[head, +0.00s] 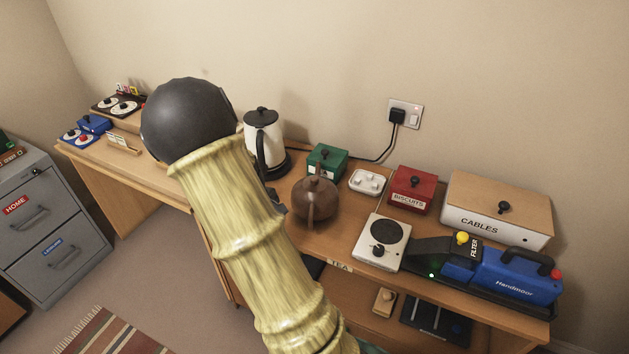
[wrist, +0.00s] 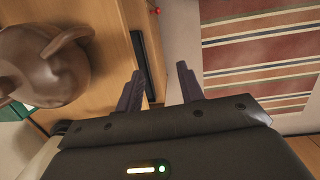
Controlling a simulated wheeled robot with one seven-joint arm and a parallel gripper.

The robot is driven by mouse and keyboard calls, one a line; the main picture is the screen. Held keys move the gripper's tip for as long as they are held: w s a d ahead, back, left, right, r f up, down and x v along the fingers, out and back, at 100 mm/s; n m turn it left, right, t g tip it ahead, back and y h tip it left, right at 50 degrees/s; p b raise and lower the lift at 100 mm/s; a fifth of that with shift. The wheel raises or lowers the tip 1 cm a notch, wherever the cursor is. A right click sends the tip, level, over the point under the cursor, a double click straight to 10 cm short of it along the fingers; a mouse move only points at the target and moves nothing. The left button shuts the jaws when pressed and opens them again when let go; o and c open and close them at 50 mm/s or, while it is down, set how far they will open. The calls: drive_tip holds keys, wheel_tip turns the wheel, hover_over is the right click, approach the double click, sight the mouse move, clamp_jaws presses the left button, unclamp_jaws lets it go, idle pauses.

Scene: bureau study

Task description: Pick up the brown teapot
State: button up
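The brown teapot (head: 314,203) stands upright on the wooden desk, in the middle of the head view. It also shows at the left edge of the wrist view (wrist: 50,70), partly cut off. My gripper (wrist: 158,82) is open, with its two fingers apart and nothing between them. The teapot is outside the fingers, to their left in the wrist view. In the head view my arm hides most of the gripper; a dark part of it shows just left of the teapot.
Around the teapot are a white kettle (head: 262,143), a green box (head: 327,161), a white tray (head: 368,182), a red biscuits box (head: 412,190) and a hotplate (head: 384,243). A cables box (head: 497,214) and a blue machine (head: 514,274) stand right. A striped rug (wrist: 262,50) lies below.

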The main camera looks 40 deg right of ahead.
drive_tip(key=w+d+r+n+g+p, duration=0.1)
drive_tip(key=d+r+p, duration=0.2)
drive_tip(key=r+p, duration=0.3)
drive_tip(key=w+d+r+n+h+p, duration=0.1)
drive_tip(key=d+r+n+p, duration=0.1)
drive_tip(key=d+r+p, duration=0.2)
wheel_tip(320, 180, up, 3)
drive_tip(key=p, duration=0.3)
drive_tip(key=shift+w+d+f+n+g, duration=0.2)
drive_tip(key=shift+w+d+n+g, duration=0.1)
drive_tip(key=shift+w+g, duration=0.1)
drive_tip(key=shift+h+p, duration=0.3)
drive_tip(key=p+x, duration=0.3)
drive_tip(key=x, duration=0.9)
drive_tip(key=shift+a+f+p, duration=0.15)
drive_tip(key=shift+p, duration=0.15)
